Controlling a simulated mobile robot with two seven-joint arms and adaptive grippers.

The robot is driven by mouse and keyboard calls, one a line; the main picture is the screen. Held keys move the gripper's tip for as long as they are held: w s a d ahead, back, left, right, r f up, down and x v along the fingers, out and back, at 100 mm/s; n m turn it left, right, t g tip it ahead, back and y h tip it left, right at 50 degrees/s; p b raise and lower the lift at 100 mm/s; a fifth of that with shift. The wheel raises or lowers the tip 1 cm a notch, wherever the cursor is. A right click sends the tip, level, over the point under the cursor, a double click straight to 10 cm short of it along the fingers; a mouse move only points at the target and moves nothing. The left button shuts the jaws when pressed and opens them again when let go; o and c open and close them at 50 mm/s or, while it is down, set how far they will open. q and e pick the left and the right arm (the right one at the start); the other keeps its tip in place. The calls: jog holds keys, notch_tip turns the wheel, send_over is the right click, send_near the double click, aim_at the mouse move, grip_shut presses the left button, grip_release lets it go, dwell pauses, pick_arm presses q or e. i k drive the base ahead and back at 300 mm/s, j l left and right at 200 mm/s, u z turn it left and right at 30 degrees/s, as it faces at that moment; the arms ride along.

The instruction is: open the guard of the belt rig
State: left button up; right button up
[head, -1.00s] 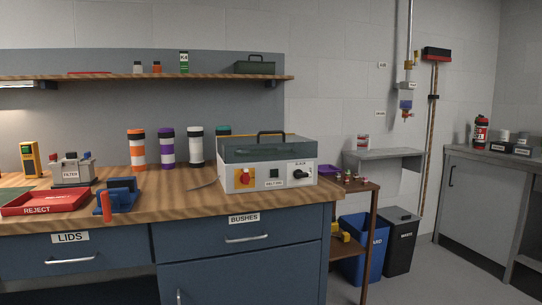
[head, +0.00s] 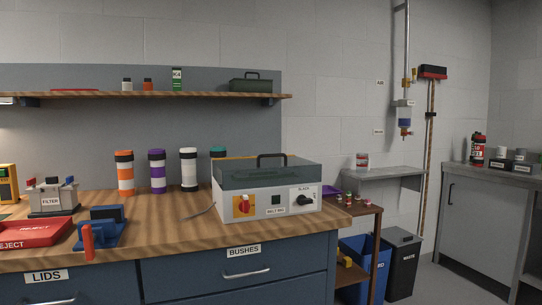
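The belt rig (head: 230,206) is a light grey box on the right end of the wooden bench. Its front has a red knob on a yellow plate, a dark square and a black knob. Its guard (head: 238,175) is a smoky see-through cover with a black handle (head: 272,160) on top, and it looks closed. Neither of my grippers shows in the head view.
The wooden bench (head: 175,228) carries a red reject tray (head: 30,234), a blue fixture (head: 105,230), a filter unit (head: 52,199) and several capped tubes behind. A cable lies left of the rig. A small side table (head: 365,212) and bins stand right of the bench.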

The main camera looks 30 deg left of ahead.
aim_at(276, 160)
jog(key=i+j, duration=0.15)
jog(key=j, duration=0.2)
jog(key=i+j+z, duration=0.1)
jog(key=j, duration=0.25)
jog(key=i+j+z, duration=0.1)
jog(key=j, duration=0.25)
jog(key=i+j, duration=0.1)
jog(key=j, duration=0.3)
jog(key=i+j+z, duration=0.1)
jog(key=j, duration=0.25)
